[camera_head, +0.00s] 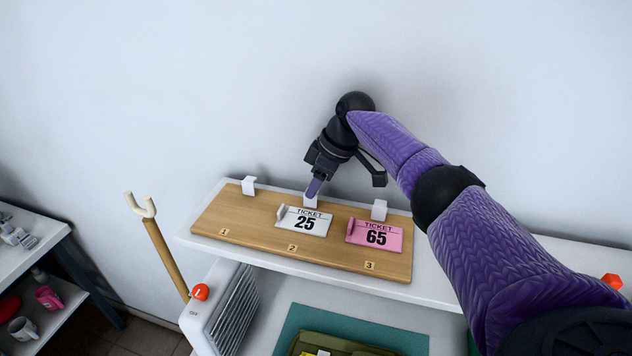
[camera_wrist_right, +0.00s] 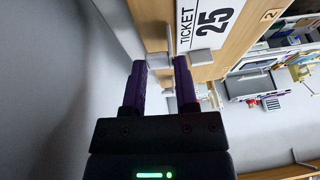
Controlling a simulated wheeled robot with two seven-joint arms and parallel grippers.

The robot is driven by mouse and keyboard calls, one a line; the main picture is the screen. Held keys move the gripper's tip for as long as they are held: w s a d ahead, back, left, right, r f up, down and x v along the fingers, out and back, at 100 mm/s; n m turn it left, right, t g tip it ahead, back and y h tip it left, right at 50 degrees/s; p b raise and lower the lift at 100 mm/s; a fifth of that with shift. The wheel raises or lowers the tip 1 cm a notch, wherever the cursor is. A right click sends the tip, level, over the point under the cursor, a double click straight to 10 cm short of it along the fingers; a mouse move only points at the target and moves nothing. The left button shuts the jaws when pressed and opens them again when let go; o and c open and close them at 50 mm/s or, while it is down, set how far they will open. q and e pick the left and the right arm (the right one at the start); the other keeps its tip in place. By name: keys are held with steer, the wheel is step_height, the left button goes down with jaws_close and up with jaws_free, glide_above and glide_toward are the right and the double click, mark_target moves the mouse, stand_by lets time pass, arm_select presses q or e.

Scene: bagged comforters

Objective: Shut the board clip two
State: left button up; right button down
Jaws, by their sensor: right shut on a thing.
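A wooden board (camera_head: 232,222) numbered 1, 2 and 3 lies on a white shelf. White board clip two (camera_head: 310,201) is at the board's back edge, behind the white ticket 25 (camera_head: 303,223). My right gripper (camera_head: 314,187) reaches down from above and is shut on clip two. In the right wrist view its fingers (camera_wrist_right: 160,68) are on either side of the small white clip (camera_wrist_right: 157,60), partly hiding it, and ticket 25 (camera_wrist_right: 205,25) lies just beyond. My left gripper is not in view.
White clips one (camera_head: 248,186) and three (camera_head: 379,210) stand up at the board's back edge. A pink ticket 65 (camera_head: 374,237) lies by place three. A heater (camera_head: 222,306) and a wooden pole (camera_head: 166,258) stand in front at left. The wall is close behind the shelf.

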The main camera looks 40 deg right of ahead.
steer(key=shift+r+p, duration=0.25)
steer(key=shift+p, duration=0.2)
steer(key=t+h+p, duration=0.1)
steer(key=p, duration=0.1)
steer(key=a+t+h+p, duration=0.1)
steer(key=p, duration=0.2)
steer(key=s+n+t+h+p, duration=0.1)
steer(key=p, duration=0.2)
steer(key=shift+s+a+r, duration=0.1)
steer(key=shift+a+r, duration=0.15)
steer(key=shift+s+a+f+t+h+p, duration=0.2)
steer(key=shift+t+h+p, duration=0.15)
steer(key=shift+h+p, duration=0.2)
steer(key=shift+s+a+f+t+h+p, duration=0.1)
steer(key=shift+a+t+h+p, duration=0.05)
steer(key=shift+t+h+p, duration=0.3)
steer(key=shift+f, duration=0.1)
steer(key=shift+c, duration=2.2)
jaws_free()
steer(key=shift+s, duration=0.1)
steer(key=v, duration=0.9)
steer(key=shift+r, duration=0.4)
